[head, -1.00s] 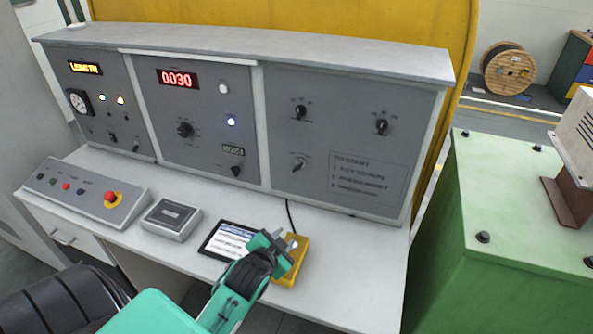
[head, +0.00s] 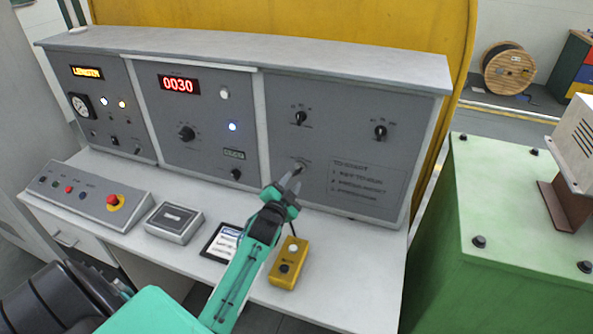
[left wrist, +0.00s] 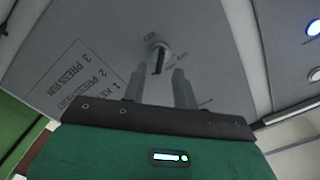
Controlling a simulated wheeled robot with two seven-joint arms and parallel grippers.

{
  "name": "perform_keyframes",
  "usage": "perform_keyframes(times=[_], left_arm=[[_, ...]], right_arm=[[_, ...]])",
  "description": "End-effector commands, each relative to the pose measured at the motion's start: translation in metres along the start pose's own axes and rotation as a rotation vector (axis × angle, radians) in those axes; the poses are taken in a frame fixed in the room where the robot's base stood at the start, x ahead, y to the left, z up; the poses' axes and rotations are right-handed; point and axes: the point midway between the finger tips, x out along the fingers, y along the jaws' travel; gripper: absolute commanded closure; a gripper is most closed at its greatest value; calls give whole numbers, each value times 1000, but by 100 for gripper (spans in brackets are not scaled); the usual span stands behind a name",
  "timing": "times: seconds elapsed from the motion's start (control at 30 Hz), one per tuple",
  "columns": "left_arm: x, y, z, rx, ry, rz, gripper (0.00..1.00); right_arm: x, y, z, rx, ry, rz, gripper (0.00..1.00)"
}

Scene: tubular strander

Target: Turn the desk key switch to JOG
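The desk key switch (head: 300,166) is on the lower left of the right-hand grey panel, partly covered by my left gripper in the head view. In the left wrist view the key switch (left wrist: 159,53) is a round silver collar with a dark upright key slab; its small label marks are unreadable. My left gripper (head: 289,182) is raised in front of it. In the left wrist view the two fingers of the left gripper (left wrist: 159,82) are apart, with the key framed between their tips; I cannot tell whether they touch it. My right gripper is not in view.
Two black rotary knobs (head: 301,118) (head: 381,132) sit higher on the same panel. A start-instruction plate (head: 366,181) is right of the switch. On the desk below are a yellow button box (head: 289,262), a tablet (head: 222,243) and a grey box (head: 173,222).

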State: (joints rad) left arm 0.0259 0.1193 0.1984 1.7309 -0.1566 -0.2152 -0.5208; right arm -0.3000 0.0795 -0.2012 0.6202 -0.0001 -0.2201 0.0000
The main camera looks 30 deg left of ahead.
Motion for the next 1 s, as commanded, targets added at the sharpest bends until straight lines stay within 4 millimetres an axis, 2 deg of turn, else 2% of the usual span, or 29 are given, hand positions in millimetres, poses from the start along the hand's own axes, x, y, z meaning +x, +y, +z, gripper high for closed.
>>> perform_keyframes(times=[0.1, 0.3, 0.47, 0.73, 0.77, 0.9, 1.0], left_arm=[[21, -2, -2, 0, 0, 0, 71], [43, -1, -1, 0, 0, 0, 71], [50, 0, 0, 0, 0, 1, 71], [51, 0, 0, 0, 0, 1, 71], [51, 0, 0, 0, 0, 1, 73], [51, 0, 0, 0, 0, 1, 100], [51, 0, 0, -1, 0, 1, 100]], right_arm=[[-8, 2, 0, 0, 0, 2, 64], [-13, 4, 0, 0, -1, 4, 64], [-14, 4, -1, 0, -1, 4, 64], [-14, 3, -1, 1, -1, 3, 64], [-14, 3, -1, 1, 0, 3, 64], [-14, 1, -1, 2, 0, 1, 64], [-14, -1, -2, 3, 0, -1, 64]])
